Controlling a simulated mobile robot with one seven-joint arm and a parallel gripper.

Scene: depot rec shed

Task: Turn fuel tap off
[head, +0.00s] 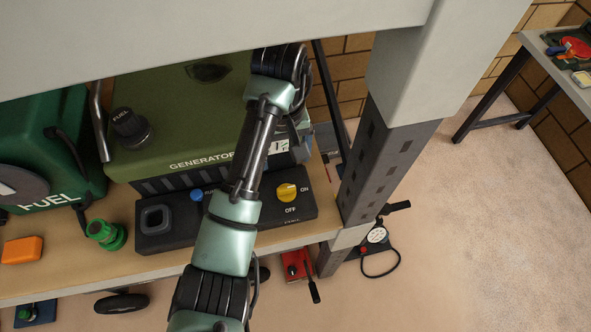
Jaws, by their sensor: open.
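The black control panel (160,236) runs along the front of the green generator (175,85). A round yellow knob (287,192) sits at its right end. ON is printed to the knob's right and OFF below it, with a partly legible label starting "FU" under that. I cannot tell for sure which mark the knob points to. A small blue knob (196,194) sits further left, beside a label partly covered by my arm. My arm crosses in front of the panel between the two knobs and reaches up over the generator. My gripper's fingertips do not show.
The generator stands on a wooden shelf (100,270) with a green FUEL can (60,130), a green cap (106,235) and an orange block (22,250). A grey upright post (385,150) stands close right of the panel. A shelf beam crosses above. Open floor lies at right.

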